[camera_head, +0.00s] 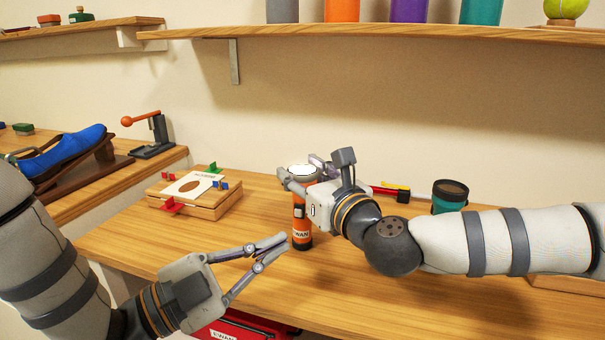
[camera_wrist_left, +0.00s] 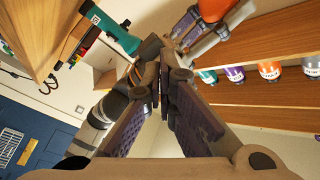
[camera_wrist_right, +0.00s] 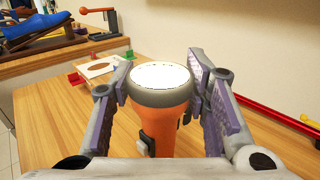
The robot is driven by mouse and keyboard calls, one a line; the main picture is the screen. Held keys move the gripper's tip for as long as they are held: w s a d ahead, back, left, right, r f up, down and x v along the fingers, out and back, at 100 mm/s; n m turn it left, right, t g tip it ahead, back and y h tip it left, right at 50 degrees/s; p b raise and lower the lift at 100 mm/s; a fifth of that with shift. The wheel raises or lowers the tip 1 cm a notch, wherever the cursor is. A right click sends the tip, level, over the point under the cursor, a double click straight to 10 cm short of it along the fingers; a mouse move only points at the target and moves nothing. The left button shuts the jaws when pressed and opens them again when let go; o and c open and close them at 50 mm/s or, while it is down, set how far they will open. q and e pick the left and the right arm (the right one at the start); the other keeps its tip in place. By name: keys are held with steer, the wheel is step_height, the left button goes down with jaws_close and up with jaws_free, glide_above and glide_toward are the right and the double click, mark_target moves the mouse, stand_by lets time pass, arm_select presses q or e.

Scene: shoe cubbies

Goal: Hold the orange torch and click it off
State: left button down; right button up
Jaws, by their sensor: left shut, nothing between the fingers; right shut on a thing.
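The orange torch (camera_head: 301,222) stands upright on the wooden bench, with its lens (camera_wrist_right: 160,76) facing up and bright white. A small dark-and-white switch (camera_wrist_right: 146,146) shows on the side of its orange body in the right wrist view. My right gripper (camera_head: 303,175) is shut on the torch near its head, with one finger on each side. My left gripper (camera_head: 283,240) is shut and empty, its tips just left of the torch's lower body in the head view. The left fingers (camera_wrist_left: 160,75) meet in the left wrist view. Whether they touch the torch is unclear.
A wooden box with colored clips (camera_head: 195,193) is at left on the bench. A teal torch-like object (camera_head: 449,196) and a red bar (camera_head: 388,191) lie behind my right arm. A red case (camera_head: 240,327) is below the front edge. A shelf (camera_head: 400,34) runs above.

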mark_target(298, 213)
arm_select(q)
steer(key=shift+s+a+f+g+h, duration=0.25)
steer(key=shift+s+f+g+h, duration=0.15)
steer(key=shift+g, duration=0.4)
steer(key=w, duration=0.2)
steer(key=w+d, duration=0.1)
steer(key=w, duration=0.2)
steer(key=w+d, duration=0.1)
steer(key=w, duration=0.2)
steer(key=shift+w+d, duration=0.1)
steer(key=shift+d, duration=0.15)
stand_by(0.3)
steer(key=shift+w+d, duration=0.15)
steer(key=shift+w, duration=0.25)
steer(key=shift+w+d, duration=0.1)
steer(key=shift+w, duration=0.2)
stand_by(0.4)
steer(key=shift+s, duration=0.1)
steer(key=shift+s+a, duration=0.25)
steer(key=shift+s, duration=0.4)
steer(key=shift+s, duration=0.1)
